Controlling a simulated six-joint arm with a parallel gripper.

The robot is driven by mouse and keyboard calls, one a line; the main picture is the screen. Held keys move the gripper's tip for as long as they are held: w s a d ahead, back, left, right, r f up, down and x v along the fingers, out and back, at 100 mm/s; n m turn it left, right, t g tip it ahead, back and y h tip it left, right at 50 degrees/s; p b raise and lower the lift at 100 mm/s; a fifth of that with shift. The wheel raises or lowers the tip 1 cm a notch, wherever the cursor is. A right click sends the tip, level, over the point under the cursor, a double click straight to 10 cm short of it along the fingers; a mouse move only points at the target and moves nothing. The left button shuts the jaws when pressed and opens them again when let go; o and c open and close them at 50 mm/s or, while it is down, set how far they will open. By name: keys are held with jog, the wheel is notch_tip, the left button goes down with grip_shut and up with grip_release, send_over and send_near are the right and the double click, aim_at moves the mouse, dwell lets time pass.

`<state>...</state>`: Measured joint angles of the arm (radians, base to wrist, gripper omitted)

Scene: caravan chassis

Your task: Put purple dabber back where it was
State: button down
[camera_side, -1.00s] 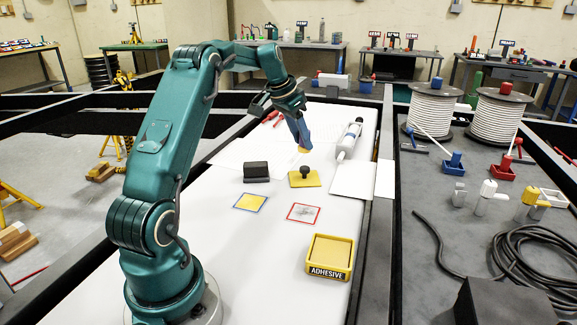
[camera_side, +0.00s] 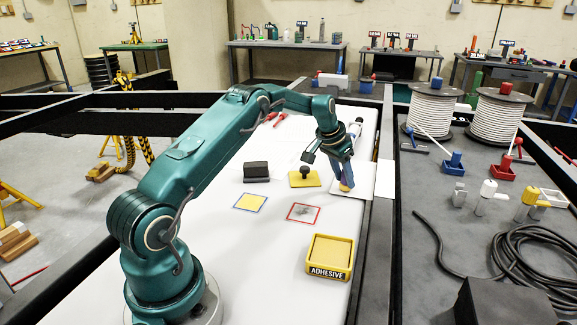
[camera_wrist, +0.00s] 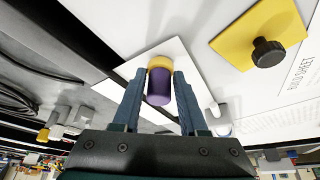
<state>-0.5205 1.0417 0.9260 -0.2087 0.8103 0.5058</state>
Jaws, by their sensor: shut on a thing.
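My gripper (camera_side: 343,178) is shut on the purple dabber (camera_wrist: 158,92), which has a yellow end and a purple body between the two fingers in the wrist view. In the side view the fingers hide most of it, and its yellow end (camera_side: 345,188) shows at the fingertips. It is over or at a white square sheet (camera_side: 366,190) near the right edge of the white work surface. I cannot tell whether the dabber touches the sheet. The sheet also shows in the wrist view (camera_wrist: 187,62).
A yellow plate with a dark knob (camera_side: 304,179) stands left of my gripper, with a black block (camera_side: 256,172) farther left. A yellow adhesive tray (camera_side: 330,258) is in front.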

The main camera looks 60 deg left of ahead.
jog(key=shift+f, duration=0.6)
jog(key=shift+f, duration=0.2)
jog(key=shift+c, duration=2.2)
grip_release()
